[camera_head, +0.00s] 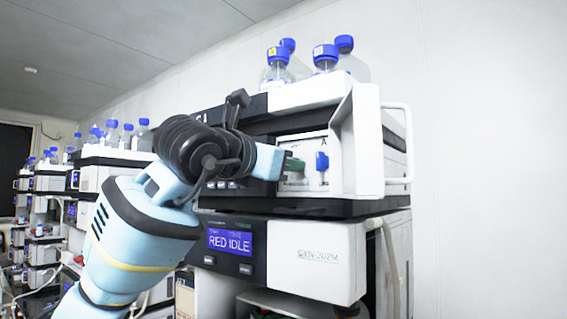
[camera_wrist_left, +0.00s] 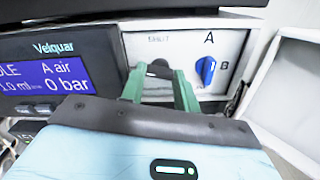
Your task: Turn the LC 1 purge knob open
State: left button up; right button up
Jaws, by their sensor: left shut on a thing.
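A black knob (camera_wrist_left: 159,67) sits on the pale front panel (camera_wrist_left: 138,43) of the LC unit, under small faint lettering. My left gripper (camera_wrist_left: 157,77) has green fingers on either side of this knob and is shut on it. In the head view the left gripper (camera_head: 291,169) reaches into the panel recess and hides the black knob. A blue knob (camera_wrist_left: 206,70) with letters A and B beside it is to the right of the fingers, apart from them. It also shows in the head view (camera_head: 322,161). My right gripper is in neither view.
A white door (camera_head: 367,140) stands open right of the panel. A display (camera_wrist_left: 48,76) reads "A air 0 bar". Below is a unit with a "RED IDLE" screen (camera_head: 230,241). Blue-capped bottles (camera_head: 325,58) stand on top. More stacks (camera_head: 92,170) line the left.

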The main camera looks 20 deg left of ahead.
pick_arm(q)
jog(key=shift+n, duration=0.8)
jog(key=o, duration=1)
jog(key=shift+v, duration=3.85)
